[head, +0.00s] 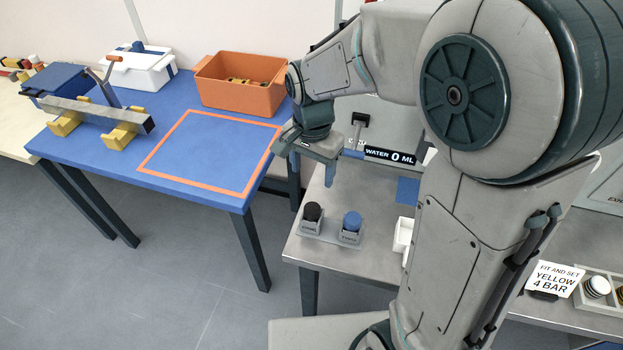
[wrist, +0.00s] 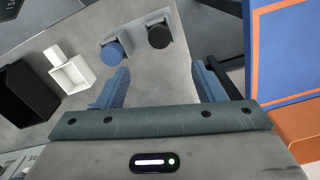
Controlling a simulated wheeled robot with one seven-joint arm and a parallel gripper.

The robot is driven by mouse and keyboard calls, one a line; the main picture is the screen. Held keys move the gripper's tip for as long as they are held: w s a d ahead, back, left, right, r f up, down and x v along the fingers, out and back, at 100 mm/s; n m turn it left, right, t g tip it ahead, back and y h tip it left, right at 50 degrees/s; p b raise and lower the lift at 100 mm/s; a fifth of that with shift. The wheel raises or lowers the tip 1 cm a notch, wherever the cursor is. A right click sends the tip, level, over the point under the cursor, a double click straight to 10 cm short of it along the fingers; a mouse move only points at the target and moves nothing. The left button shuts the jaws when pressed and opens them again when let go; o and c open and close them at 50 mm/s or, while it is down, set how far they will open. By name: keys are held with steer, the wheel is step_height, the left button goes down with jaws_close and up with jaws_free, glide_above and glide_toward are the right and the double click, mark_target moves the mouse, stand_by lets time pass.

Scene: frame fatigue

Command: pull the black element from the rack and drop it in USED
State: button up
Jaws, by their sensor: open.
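A black round-topped element (head: 312,211) stands in a small grey holder (head: 310,228) near the front left corner of the grey table. It also shows in the wrist view (wrist: 159,36). My gripper (head: 312,170) is open and empty, above and behind the holders. In the wrist view its blue fingers (wrist: 160,88) are spread, with the black element beyond them and apart from them. A blue round-topped element (head: 352,221) stands in a similar holder to the right. The holder labels are too small to read. I cannot make out a USED label.
A white tray (wrist: 75,74) and a dark open box (wrist: 25,95) lie left of the holders in the wrist view. A blue table (head: 205,150) with an orange-outlined square and an orange bin (head: 240,95) stands left. A water display (head: 390,156) is behind my arm.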

mark_target(312, 207)
step_height(312, 207, down, 13)
steer(key=shift+r+p, duration=0.1)
steer(key=shift+p, duration=0.2)
steer(key=shift+c, duration=0.2)
steer(key=c, duration=1.1)
